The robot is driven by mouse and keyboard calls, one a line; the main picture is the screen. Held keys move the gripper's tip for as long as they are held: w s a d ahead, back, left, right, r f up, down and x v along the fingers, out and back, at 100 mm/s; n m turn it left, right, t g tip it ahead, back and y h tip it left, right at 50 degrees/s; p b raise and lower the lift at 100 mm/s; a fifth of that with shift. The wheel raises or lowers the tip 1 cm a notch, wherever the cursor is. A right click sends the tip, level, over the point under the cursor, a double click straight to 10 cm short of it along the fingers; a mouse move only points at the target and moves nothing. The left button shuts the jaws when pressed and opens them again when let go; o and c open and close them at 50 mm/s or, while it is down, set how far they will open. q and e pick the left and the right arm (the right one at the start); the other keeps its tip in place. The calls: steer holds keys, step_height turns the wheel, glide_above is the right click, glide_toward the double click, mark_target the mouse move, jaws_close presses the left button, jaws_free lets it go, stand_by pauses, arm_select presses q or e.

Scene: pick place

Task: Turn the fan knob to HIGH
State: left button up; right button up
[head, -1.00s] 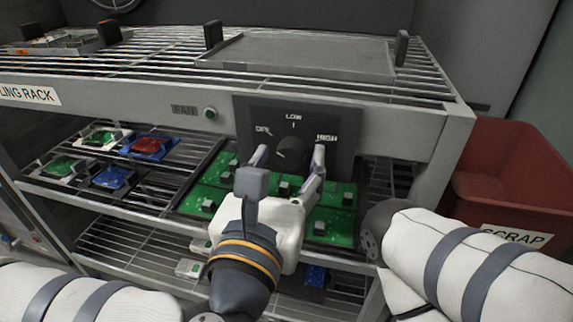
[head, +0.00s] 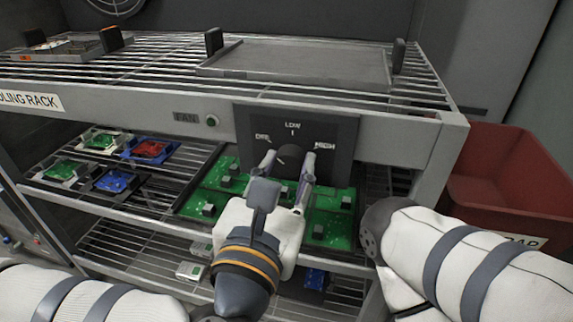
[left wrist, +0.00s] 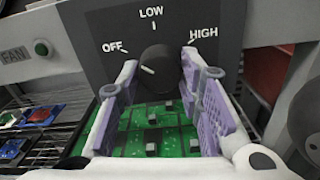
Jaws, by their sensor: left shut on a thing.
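The fan knob (head: 291,153) is a round black dial on a dark panel (head: 343,130) at the rack's front. It also shows in the left wrist view (left wrist: 159,66). OFF is at the panel's left, LOW at the top and HIGH at the right. The knob's white mark points left, towards OFF. My left gripper (head: 289,161) is shut on the knob, one finger at each side. In the left wrist view its pale fingers flank the knob's lower part. My right arm shows at the right, but its gripper is not in view.
A green button (head: 212,121) sits beside the FAN label. Green circuit boards (head: 333,229) lie on the shelf below the panel. A grey tray (head: 300,62) is on top of the rack. A red scrap bin (head: 510,190) stands at the right.

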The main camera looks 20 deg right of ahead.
arm_select(q)
steer(key=m+p, duration=0.4)
steer(key=m, duration=0.2)
steer(key=shift+r, duration=0.2)
steer(key=m+p, duration=0.2)
steer(key=m, duration=0.2)
steer(key=shift+a, duration=0.1)
steer(key=m+p, duration=0.2)
steer(key=m, duration=0.1)
steer(key=shift+r+m, duration=0.1)
steer(key=shift+m, duration=0.3)
steer(key=m+p, duration=0.2)
steer(key=m, duration=0.3)
steer(key=shift+w, duration=0.1)
steer(key=shift+m+p, duration=0.9)
steer(key=shift+m, duration=0.9)
arm_select(e)
steer(key=w+r+t, duration=0.4)
steer(key=w+r, duration=0.6)
steer(key=r, duration=0.3)
steer(key=shift+w, duration=0.3)
arm_select(q)
steer(key=o, duration=1.2)
